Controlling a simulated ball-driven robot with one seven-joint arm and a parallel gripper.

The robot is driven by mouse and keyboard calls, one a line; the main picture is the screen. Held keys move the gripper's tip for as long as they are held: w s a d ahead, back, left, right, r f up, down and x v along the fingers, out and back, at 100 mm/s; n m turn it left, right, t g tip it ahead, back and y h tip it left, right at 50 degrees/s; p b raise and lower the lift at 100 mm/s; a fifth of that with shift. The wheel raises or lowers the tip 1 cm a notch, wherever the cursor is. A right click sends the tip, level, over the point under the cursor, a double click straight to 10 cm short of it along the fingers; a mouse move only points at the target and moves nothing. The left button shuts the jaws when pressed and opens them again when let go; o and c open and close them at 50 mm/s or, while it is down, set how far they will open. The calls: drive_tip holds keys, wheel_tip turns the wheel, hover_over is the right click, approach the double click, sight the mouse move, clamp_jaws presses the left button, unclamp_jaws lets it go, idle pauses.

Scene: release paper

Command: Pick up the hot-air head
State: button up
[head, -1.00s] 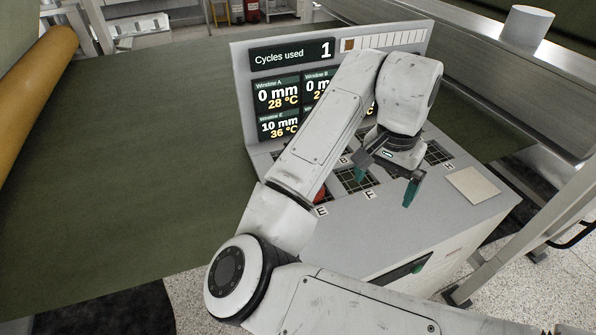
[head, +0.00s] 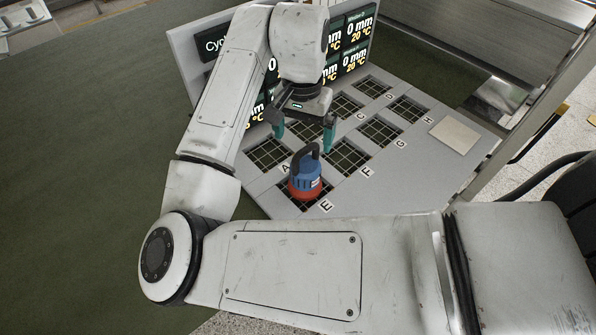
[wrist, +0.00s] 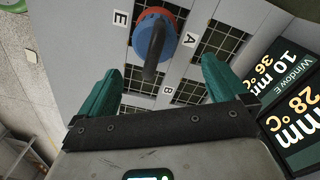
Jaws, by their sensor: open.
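The hot-air head (head: 306,182) is blue with a red base and a black arched handle. It stands upright on the grid window labelled E, at the near end of the grey bench. My gripper (head: 303,138) is open and empty, its teal fingers pointing down above the windows, beyond the head and apart from it. In the wrist view, the head (wrist: 152,38) lies ahead of the gap between the open fingers (wrist: 162,68), with its handle toward my gripper. Nothing is between the fingers.
Grid windows labelled A to H fill the bench top (head: 440,160). A beige square pad (head: 454,136) lies at its right end. An upright display panel (head: 352,50) stands along the back, partly hidden by my arm. Dark green sheet (head: 90,180) spreads at the left.

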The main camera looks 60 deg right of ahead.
sight(305, 164)
wheel_tip(305, 164, down, 3)
drive_tip(key=shift+f, duration=0.1)
drive_tip(key=f, duration=0.2)
drive_tip(key=s+f+p, duration=0.1)
drive_tip(key=f, duration=0.1)
drive_tip(key=shift+a+f, duration=0.2)
drive_tip(key=shift+f, duration=0.45)
drive_tip(key=shift+r, duration=0.1)
clamp_jaws()
idle(0.4)
